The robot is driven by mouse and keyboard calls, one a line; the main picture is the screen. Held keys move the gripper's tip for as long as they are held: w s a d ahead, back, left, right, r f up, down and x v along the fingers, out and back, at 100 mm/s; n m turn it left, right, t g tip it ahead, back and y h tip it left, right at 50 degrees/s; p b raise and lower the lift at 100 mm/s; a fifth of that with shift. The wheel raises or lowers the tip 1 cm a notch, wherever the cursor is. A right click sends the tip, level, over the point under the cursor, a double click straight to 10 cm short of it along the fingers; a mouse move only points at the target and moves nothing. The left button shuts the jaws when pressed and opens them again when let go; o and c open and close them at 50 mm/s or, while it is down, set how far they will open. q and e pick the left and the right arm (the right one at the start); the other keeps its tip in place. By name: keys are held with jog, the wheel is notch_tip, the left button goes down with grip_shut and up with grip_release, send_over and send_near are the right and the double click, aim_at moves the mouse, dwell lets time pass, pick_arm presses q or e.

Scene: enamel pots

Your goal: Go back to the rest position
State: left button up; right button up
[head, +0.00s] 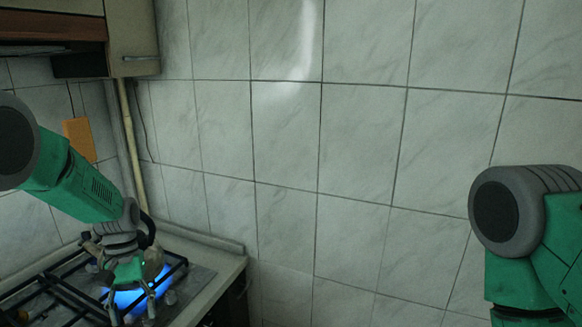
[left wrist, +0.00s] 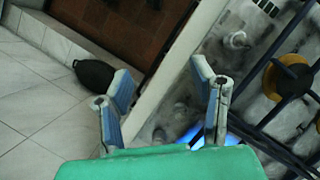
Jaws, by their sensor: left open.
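My left gripper (head: 128,290) hangs low over the stove (head: 65,290) in the head view, pointing down. In the left wrist view my left gripper (left wrist: 162,80) has its two fingers spread apart with nothing between them. The stove's black grate (left wrist: 265,75) and a burner lie to its right there. A dark rounded pot-like object (left wrist: 93,73) sits on the tiled floor beyond the left finger. My right arm shows at the right edge of the head view, but its gripper is out of frame.
A tiled wall (head: 350,140) fills the background. A wall cabinet (head: 132,35) hangs at the upper left, with a pipe (head: 130,140) below it. A blue glow (head: 125,299) shows at the stove under the gripper. The counter edge (head: 215,285) borders the stove.

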pick_arm(q)
jog(key=s+d+f+m+t+y+b, duration=0.1)
jog(key=s+f+b, duration=0.2)
jog(key=s+f, duration=0.35)
jog(key=s+d+f+b, duration=0.2)
jog(key=s+f+b, duration=0.15)
jog(key=f, duration=0.65)
jog(key=s+d+f+m+t+y+b, duration=0.1)
jog(key=s+f+b, duration=0.2)
jog(key=s+f, duration=0.45)
jog(key=s+f+m+t+b, duration=0.1)
jog(key=s+f+b, duration=0.2)
jog(key=s, duration=0.4)
jog(key=s+d+f+m+t+b, duration=0.1)
jog(key=s+f+b, duration=0.3)
jog(key=s, duration=0.4)
jog(key=shift+d+f+m+t+h, duration=0.3)
jog(key=shift+f+m, duration=0.1)
jog(key=shift+f, duration=0.5)
jog(key=shift+d, duration=0.15)
